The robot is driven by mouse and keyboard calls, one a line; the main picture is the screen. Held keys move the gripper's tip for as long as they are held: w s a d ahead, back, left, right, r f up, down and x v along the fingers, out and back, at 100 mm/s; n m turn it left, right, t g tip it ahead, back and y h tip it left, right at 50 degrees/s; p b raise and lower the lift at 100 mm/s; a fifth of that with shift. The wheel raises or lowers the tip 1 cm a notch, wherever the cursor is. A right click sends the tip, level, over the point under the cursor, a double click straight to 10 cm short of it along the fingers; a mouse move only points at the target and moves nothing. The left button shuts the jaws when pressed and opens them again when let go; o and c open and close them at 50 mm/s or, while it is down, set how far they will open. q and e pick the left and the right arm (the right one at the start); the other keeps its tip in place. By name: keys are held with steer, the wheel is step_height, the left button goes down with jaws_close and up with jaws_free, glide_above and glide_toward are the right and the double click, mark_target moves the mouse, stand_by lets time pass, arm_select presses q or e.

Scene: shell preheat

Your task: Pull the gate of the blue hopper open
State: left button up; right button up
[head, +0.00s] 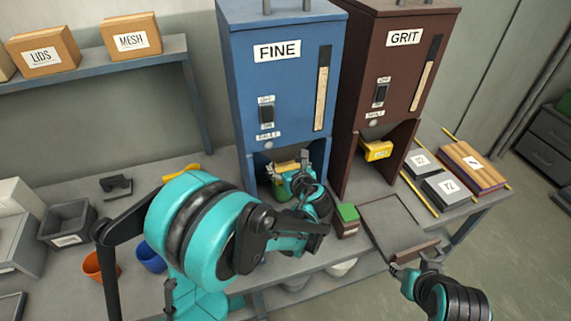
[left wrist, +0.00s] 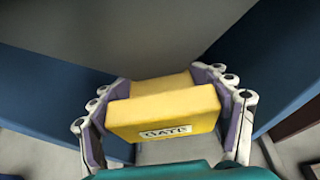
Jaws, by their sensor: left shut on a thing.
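The blue hopper (head: 285,95), marked FINE, stands at the back of the bench. Its yellow gate (head: 283,167) shows at the hopper's lower front, mostly covered by my left gripper (head: 292,176) in the head view. In the left wrist view the yellow gate (left wrist: 165,108), labelled GATE, sits between the two fingers of my left gripper (left wrist: 168,100), which is shut on it. How far the gate is pulled out cannot be told. My right gripper (head: 408,268) is low at the bench's front right, apart from the hopper; its finger opening is unclear.
A brown GRIT hopper (head: 395,75) with its own yellow gate (head: 378,151) stands close on the right. A small green-topped box (head: 347,219) and a flat tray (head: 368,210) are in front. Grey boxes (head: 446,188) lie right. Orange (head: 97,267) and blue (head: 150,258) cups stand left.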

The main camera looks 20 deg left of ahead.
arm_select(q)
steer(key=s+d, duration=0.1)
steer(key=s, duration=0.1)
steer(key=s+d, duration=0.1)
steer(key=s, duration=0.1)
steer(key=shift+d, duration=0.3)
steer(key=shift+c, duration=0.3)
steer(key=o, duration=1.8)
steer(key=shift+o, duration=0.2)
steer(key=v, duration=1.2)
